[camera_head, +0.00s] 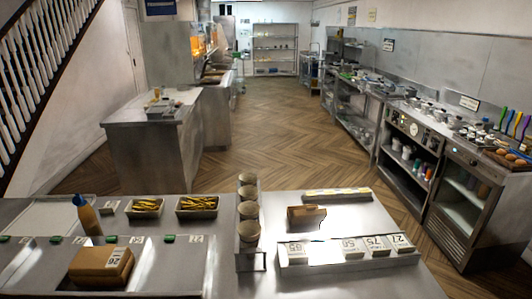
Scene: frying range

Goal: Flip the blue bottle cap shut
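A bottle with an orange-brown body (88,217) stands on the steel counter at the left, looking slightly tilted in the picture. Its blue cap (78,200) is on top; it is too small to tell whether the cap is open or shut. Neither of my grippers shows in the head view.
Two trays of yellow fries (147,208) (197,206) sit right of the bottle. A cardboard box (101,265) lies in front of it. A stack of cups (248,222) stands mid-counter. A small brown box (306,217) and numbered cards (350,248) are farther right.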

